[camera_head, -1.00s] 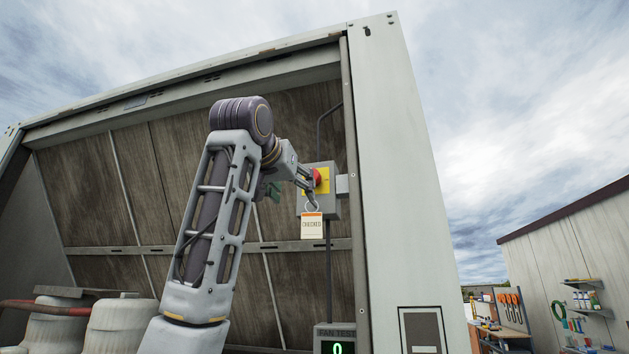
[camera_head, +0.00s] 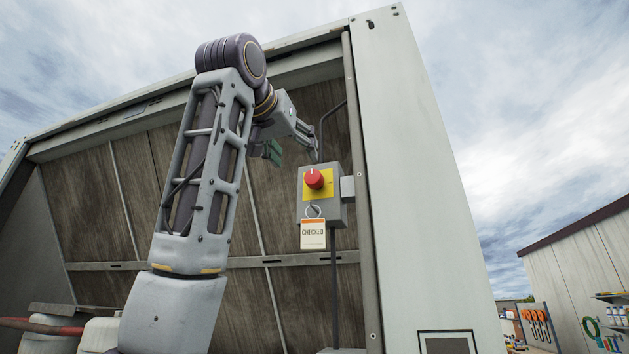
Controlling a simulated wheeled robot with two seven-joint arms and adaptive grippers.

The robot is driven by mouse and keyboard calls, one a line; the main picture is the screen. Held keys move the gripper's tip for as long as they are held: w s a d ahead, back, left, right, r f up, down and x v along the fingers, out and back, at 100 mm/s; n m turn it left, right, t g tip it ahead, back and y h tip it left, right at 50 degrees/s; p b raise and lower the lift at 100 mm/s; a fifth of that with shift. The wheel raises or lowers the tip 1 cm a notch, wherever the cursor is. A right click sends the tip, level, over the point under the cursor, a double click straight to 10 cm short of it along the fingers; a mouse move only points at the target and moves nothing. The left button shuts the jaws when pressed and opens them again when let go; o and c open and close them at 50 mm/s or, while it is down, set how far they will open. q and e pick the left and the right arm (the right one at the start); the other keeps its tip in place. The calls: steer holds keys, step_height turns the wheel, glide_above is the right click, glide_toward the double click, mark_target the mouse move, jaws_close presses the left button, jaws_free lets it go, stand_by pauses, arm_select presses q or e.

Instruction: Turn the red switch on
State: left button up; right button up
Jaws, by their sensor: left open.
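The red switch (camera_head: 314,179) is a round red knob on a yellow plate (camera_head: 325,188). It is mounted on a grey box (camera_head: 334,213) on the cooler's inner wall, beside the white side panel. My left gripper (camera_head: 308,150) is open and empty, above and slightly left of the knob, apart from it in the picture. A ring with a white tag reading "CHECKED" (camera_head: 313,236) hangs at the lower front of the box. My right gripper is not in view.
The tall white side panel (camera_head: 420,190) stands close to the right of the box. A conduit (camera_head: 334,290) runs down below the box. White containers (camera_head: 100,335) and a red pipe sit at lower left. A shed with a tool rack (camera_head: 537,325) stands far right.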

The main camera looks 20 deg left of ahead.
mark_target(312, 176)
arm_select(q)
steer(key=shift+w+d+p, duration=0.15)
steer(key=shift+w+p, duration=1.1)
steer(key=shift+w, duration=2.2)
steer(key=shift+w+d+p, duration=0.1)
steer(key=shift+w+p, duration=1.1)
steer(key=shift+w, duration=2.25)
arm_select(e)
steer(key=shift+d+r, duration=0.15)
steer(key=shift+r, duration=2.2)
arm_select(q)
steer(key=c, duration=1.1)
steer(key=shift+o, duration=0.2)
